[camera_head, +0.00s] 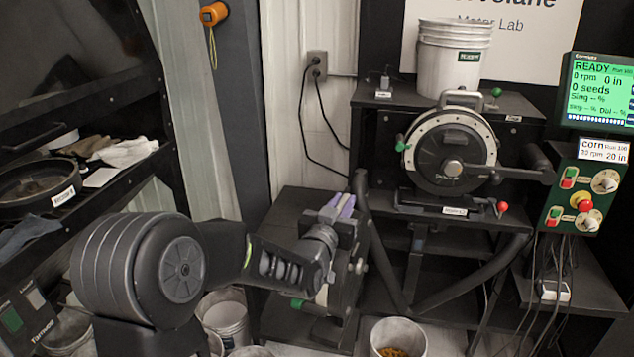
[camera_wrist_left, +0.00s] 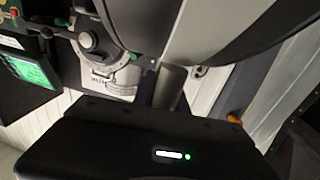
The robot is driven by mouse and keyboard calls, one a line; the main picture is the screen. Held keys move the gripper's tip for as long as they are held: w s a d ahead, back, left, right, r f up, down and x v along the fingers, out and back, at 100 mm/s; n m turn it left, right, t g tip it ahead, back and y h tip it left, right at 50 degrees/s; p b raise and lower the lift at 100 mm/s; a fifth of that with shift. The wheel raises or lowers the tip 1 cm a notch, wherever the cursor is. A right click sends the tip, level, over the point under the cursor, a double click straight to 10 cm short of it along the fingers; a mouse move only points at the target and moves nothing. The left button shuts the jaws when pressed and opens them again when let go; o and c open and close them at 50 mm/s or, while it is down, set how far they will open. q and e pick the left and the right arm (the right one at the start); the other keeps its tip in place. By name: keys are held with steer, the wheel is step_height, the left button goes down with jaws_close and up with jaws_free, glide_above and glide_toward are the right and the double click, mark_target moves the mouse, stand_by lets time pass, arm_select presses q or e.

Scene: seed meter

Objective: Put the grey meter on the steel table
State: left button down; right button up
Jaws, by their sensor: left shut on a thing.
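My left gripper (camera_head: 342,208) is shut on a dark grey meter (camera_head: 347,285), near its top. This meter is seen nearly edge-on and partly hidden by my gripper and wrist; a green knob shows low on its left. In the left wrist view a large dark and grey curved body (camera_wrist_left: 215,40), apparently this meter, fills the top right. A dark table (camera_head: 290,212), perhaps the steel table, is behind and left of the held meter. I cannot tell whether the meter touches it. My right gripper is not in view.
Another round meter (camera_head: 450,155) with a pale ring sits on the test stand, below a white bucket (camera_head: 455,60). A control box (camera_head: 583,195) and green screen (camera_head: 600,92) stand right. A bucket of yellow grains (camera_head: 398,338) is on the floor. A loaded shelf (camera_head: 80,205) is left.

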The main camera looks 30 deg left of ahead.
arm_select(q)
steer(key=s+d+f+m+h, duration=0.1)
steer(key=s+d+f, duration=0.1)
steer(key=d, duration=0.5)
steer(key=s+d+f+m+h, duration=0.1)
steer(key=s+d+f+h, duration=0.1)
steer(key=d+f, duration=0.3)
steer(key=s+d, duration=0.1)
steer(key=d, duration=0.2)
steer(key=shift+s+d+t, duration=0.15)
steer(key=shift+s+t, duration=0.15)
